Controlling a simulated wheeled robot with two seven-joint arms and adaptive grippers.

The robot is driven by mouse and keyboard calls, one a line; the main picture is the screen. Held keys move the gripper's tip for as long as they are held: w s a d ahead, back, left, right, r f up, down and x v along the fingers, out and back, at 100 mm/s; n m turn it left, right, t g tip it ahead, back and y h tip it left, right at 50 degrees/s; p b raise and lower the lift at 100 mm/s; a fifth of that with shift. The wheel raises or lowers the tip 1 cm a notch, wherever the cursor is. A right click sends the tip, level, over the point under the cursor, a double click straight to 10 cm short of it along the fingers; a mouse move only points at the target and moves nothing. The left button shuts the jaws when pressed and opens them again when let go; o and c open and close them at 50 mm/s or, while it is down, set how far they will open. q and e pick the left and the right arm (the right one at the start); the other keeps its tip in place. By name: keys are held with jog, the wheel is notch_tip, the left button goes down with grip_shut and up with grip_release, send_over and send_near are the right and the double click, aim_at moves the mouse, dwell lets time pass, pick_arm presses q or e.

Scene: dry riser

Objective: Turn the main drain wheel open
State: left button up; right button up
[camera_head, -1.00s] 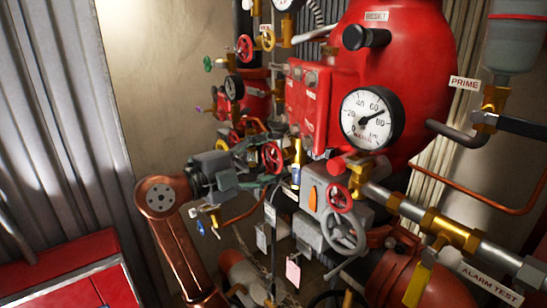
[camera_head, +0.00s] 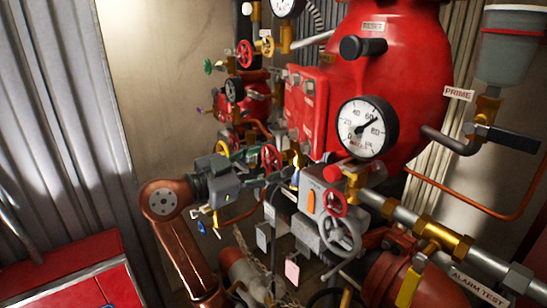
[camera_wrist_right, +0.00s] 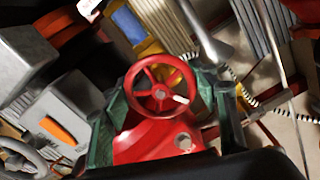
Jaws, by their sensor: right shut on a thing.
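A red spoked wheel (camera_wrist_right: 159,93) on a red body fills the middle of the right wrist view, with a small white mark near its rim. It seems to be the red wheel (camera_head: 269,157) by my right gripper (camera_head: 268,177) in the head view. No label on it can be read. The green fingers of my right gripper stand on both sides of the wheel, shut on it. Where they touch is partly hidden. My left gripper is not in view.
A grey valve box (camera_head: 311,203) with an orange lever, a small red wheel (camera_head: 334,203) and a grey handwheel (camera_head: 341,236) stand right of the gripper. A large red vessel with a dial gauge (camera_head: 365,128) rises behind. A red cabinet (camera_head: 70,275) is at lower left.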

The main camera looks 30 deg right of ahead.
jog(key=n+p, duration=0.1)
jog(key=n, duration=0.3)
jog(key=shift+n+p, duration=0.35)
jog(key=shift+n, duration=0.05)
jog(key=n+p, duration=0.1)
jog(key=n, duration=0.2)
jog(key=shift+r+n+p, duration=0.1)
jog(key=shift+n+p, duration=0.2)
jog(key=shift+p, duration=0.1)
jog(key=n+p, duration=0.2)
jog(key=n, duration=0.2)
jog(key=shift+n+p, duration=1.05)
jog(key=shift+n, duration=0.45)
jog(key=o, duration=1.2)
jog(key=shift+c, duration=0.2)
